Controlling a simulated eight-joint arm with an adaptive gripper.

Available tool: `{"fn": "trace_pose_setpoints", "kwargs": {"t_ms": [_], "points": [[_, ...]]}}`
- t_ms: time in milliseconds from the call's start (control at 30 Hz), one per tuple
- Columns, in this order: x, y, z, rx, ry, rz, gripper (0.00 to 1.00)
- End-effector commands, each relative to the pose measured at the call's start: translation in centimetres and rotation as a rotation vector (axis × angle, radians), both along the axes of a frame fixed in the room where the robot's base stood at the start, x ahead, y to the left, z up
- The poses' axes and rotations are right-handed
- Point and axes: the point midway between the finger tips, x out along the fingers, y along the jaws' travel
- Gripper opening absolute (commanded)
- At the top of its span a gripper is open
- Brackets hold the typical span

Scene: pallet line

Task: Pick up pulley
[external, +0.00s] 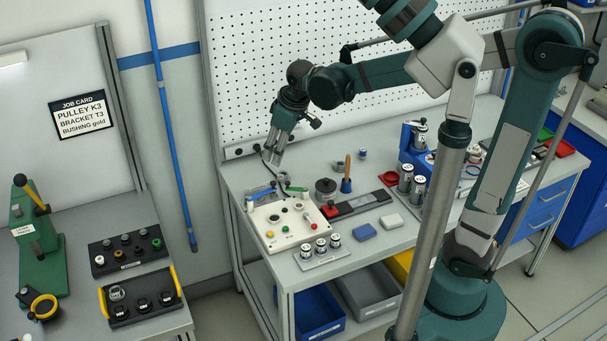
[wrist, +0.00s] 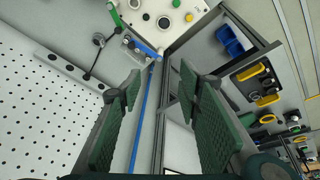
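My gripper (external: 272,158) hangs above the back left corner of the middle bench, near the pegboard. In the wrist view its two green fingers (wrist: 160,100) stand wide apart with nothing between them. I cannot tell for certain which part is the pulley. A black tray with yellow handles (external: 140,322) on the left bench holds several round dark and metallic parts, possibly pulleys (external: 144,304). This handled tray also shows at the right of the wrist view (wrist: 245,91), apart from the fingers. The job card (external: 82,115) reads pulley K3, bracket T3, bushing gold.
A second black tray (external: 128,264) holds several small bushings. A green press (external: 38,240) stands at the left bench's left. A white panel with buttons (external: 290,240) lies below my gripper. A gap separates the benches, with a blue pipe (external: 170,120) on the wall.

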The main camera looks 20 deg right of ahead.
Motion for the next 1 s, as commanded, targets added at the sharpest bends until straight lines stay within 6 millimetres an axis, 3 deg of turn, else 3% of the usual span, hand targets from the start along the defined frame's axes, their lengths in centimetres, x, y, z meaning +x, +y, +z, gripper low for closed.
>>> {"fn": "trace_pose_setpoints", "kwargs": {"t_ms": [500,1000], "points": [[0.7,13.9,-5.1,-0.071,0.068,0.244,0.35],[-2.1,27.4,-12.1,-0.146,0.128,0.477,0.35]]}}
